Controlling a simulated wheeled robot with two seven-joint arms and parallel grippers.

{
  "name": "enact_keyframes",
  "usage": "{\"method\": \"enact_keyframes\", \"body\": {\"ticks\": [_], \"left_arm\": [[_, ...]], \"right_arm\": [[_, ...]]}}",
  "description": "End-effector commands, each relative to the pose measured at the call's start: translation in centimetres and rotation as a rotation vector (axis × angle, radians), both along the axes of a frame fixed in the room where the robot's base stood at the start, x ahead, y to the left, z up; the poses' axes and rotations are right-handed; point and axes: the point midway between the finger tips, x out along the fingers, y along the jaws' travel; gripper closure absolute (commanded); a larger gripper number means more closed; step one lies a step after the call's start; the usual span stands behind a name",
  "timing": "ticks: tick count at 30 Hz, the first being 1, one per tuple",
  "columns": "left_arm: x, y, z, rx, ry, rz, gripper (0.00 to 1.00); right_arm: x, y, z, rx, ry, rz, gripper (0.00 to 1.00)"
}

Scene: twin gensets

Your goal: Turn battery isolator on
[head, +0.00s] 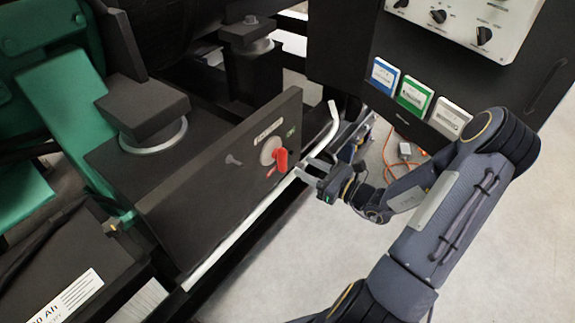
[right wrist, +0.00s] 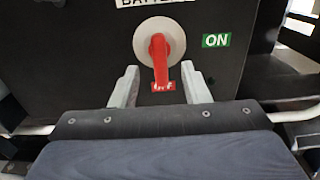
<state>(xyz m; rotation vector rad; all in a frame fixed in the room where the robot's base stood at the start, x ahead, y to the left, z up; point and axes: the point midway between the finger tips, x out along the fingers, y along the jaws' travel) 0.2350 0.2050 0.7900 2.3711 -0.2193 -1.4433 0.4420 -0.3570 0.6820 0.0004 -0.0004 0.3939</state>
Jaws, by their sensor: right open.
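The battery isolator is a red handle (head: 281,159) on a round pale disc (head: 267,150), mounted on a black upright panel (head: 215,160). In the right wrist view the red handle (right wrist: 160,60) points down at a red OFF label (right wrist: 163,86). A green ON label (right wrist: 216,40) sits to the right of the disc. My right gripper (head: 308,170) is open, just to the right of the handle in the head view. In the right wrist view its two fingers (right wrist: 158,88) stand either side of the handle's lower end, with gaps on both sides. My left gripper is not in view.
A pale rail (head: 240,232) runs along the panel's front and bends up at its right end. A control box with knobs (head: 460,20) and blue, green and white tags (head: 413,93) is at upper right. A battery (head: 60,265) is at lower left. Floor at the lower middle is clear.

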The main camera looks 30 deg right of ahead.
Motion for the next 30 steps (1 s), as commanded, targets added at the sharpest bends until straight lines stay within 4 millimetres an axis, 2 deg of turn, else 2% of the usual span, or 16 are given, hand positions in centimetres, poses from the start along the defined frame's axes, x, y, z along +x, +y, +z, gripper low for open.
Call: {"method": "enact_keyframes", "body": {"ticks": [13, 18, 25, 30], "left_arm": [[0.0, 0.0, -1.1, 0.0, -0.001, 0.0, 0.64], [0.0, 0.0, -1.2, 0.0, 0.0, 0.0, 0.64], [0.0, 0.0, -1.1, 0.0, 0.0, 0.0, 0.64], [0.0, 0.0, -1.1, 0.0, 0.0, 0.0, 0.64]], "right_arm": [[6.0, 2.4, 0.0, 0.003, -0.001, -0.001, 0.58], [6.8, 2.8, 0.0, 0.002, 0.001, -0.002, 0.58], [6.9, 2.8, 0.0, 0.001, 0.0, -0.002, 0.58], [6.9, 2.8, 0.0, 0.001, 0.001, -0.002, 0.79]]}}
